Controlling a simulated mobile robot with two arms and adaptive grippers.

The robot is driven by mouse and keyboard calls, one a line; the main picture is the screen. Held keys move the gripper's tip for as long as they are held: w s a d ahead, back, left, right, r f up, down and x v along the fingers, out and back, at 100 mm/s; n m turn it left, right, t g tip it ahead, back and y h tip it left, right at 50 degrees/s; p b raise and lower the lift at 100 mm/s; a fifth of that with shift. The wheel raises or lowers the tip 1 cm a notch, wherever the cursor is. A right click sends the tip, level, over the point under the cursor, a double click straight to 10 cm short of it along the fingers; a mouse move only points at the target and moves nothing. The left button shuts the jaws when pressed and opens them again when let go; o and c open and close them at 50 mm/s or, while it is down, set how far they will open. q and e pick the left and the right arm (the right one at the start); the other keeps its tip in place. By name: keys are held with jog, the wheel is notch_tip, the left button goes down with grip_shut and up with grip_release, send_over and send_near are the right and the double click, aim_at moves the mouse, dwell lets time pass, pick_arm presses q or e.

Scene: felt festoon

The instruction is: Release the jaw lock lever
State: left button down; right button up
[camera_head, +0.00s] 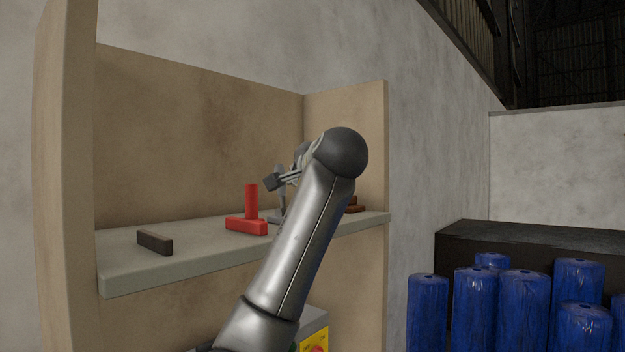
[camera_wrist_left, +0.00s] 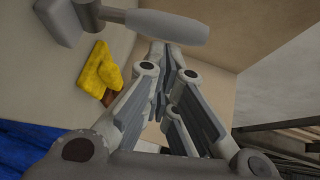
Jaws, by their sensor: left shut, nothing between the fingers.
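Two lever-like pieces stand on the grey shelf (camera_head: 190,250). One is red (camera_head: 250,203), an upright post on a flat red base. The other is grey (camera_head: 282,208), mostly upright, just right of the red one and partly hidden by my arm. I cannot tell which is the jaw lock lever. My left gripper (camera_head: 272,181) is shut and empty, above the shelf near the top of the grey lever. In the left wrist view the grey lever's handle (camera_wrist_left: 168,26) runs across the top, beside the shut fingers (camera_wrist_left: 163,72). Contact is unclear. My right gripper is not in view.
A dark block (camera_head: 154,242) lies at the shelf's left. A reddish-brown piece (camera_head: 353,204) shows behind my arm. A yellow piece (camera_wrist_left: 100,70) appears in the left wrist view. Wooden side panels (camera_head: 65,150) enclose the shelf. Several blue drums (camera_head: 523,310) stand at the right.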

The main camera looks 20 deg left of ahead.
pick_arm(q)
jog(key=shift+a+r, duration=0.25)
jog(key=shift+a, duration=0.1)
jog(key=shift+a+r, duration=0.15)
jog(key=shift+a, duration=0.1)
jog(key=shift+s+a+r+p, duration=0.15)
jog(key=shift+s+a+p, duration=0.1)
jog(key=shift+a+p, duration=0.25)
jog(key=shift+a, duration=0.4)
jog(key=shift+w, duration=0.3)
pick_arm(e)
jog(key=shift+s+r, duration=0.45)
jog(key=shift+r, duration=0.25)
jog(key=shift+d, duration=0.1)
